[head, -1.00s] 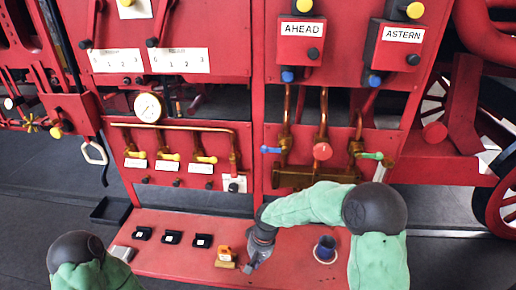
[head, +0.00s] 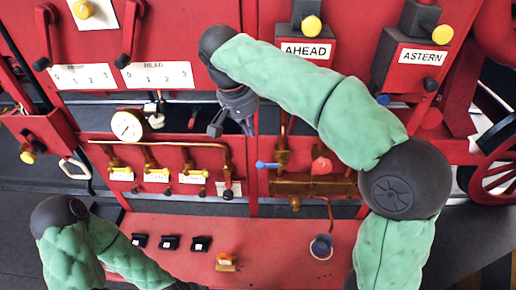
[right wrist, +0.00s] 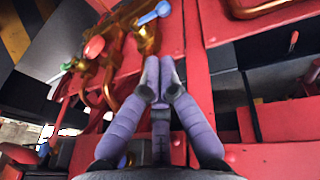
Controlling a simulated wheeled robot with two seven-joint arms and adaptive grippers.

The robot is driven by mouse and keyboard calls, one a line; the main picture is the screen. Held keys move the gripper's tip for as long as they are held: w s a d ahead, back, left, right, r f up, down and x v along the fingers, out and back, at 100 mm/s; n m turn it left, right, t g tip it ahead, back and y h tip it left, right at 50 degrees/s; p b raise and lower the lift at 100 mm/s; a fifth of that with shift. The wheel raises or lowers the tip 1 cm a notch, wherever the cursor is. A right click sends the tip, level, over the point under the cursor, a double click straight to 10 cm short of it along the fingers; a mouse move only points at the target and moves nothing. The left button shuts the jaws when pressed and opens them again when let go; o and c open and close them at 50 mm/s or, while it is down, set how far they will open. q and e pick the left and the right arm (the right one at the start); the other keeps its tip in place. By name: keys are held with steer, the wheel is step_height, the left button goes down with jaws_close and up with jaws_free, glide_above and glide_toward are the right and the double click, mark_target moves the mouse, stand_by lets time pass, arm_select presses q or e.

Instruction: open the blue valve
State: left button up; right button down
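The blue valve has a short blue lever (head: 267,165) pointing left from brass pipework on the red panel in the head view. The lever also shows at the top of the right wrist view (right wrist: 155,13). My right gripper (head: 247,130) is raised in front of the panel, up and left of the lever and apart from it. In the right wrist view its two purple fingers (right wrist: 160,75) meet at the tips with nothing between them. My left arm is low at the left of the head view; its fingers are out of frame.
A red valve handle (head: 321,166) is just right of the blue lever. A pressure gauge (head: 127,126) and several yellow-handled taps (head: 150,167) are to the left. The red bench (head: 275,235) below holds small black items and a dark blue cup (head: 321,246).

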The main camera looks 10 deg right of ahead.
mark_target(262, 163)
steer(key=shift+s, duration=0.1)
steer(key=shift+f, duration=0.1)
steer(key=x, duration=1.4)
